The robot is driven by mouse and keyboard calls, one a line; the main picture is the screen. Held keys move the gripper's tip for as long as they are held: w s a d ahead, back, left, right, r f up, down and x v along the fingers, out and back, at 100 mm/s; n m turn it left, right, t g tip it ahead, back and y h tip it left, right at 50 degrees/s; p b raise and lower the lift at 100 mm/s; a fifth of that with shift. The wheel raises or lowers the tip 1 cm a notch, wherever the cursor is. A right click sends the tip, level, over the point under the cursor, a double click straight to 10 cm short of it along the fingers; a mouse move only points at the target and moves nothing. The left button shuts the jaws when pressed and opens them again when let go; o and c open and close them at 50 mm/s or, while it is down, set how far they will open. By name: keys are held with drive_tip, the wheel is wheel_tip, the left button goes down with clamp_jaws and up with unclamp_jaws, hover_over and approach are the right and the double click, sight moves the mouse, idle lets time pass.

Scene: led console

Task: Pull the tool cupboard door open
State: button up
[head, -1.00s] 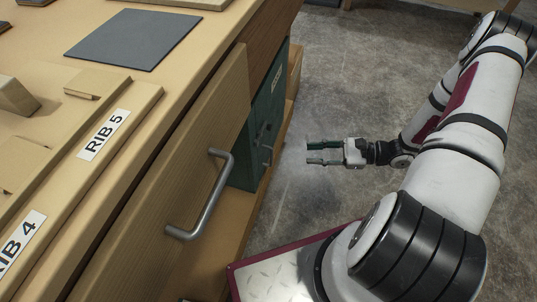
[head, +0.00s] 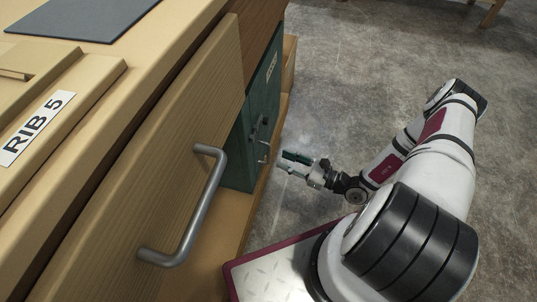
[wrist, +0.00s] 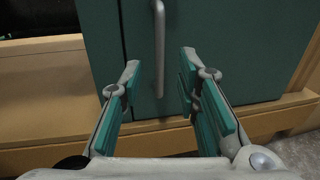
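The green cupboard (head: 262,110) stands at the side of the wooden bench, and its door appears closed. Its door (wrist: 225,50) fills the upper part of the wrist view, with a vertical grey bar handle (wrist: 159,45). In the head view the handle (head: 264,152) is small, just left of my gripper (head: 281,163). My gripper is open and empty, its fingers pointing at the door. In the wrist view the handle lies ahead, between the two fingertips (wrist: 160,75) in the picture; no contact shows.
A wooden front with a large grey handle (head: 192,210) stands nearer than the cupboard, on the left. The bench top carries a RIB 5 label (head: 36,127) and a dark mat (head: 85,18). A wooden ledge (wrist: 55,95) runs below the green door.

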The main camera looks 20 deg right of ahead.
sight(269, 162)
drive_tip(key=b+x, duration=0.1)
drive_tip(key=x, duration=0.5)
drive_tip(key=shift+w+a, duration=0.25)
drive_tip(key=shift+w, duration=0.05)
clamp_jaws()
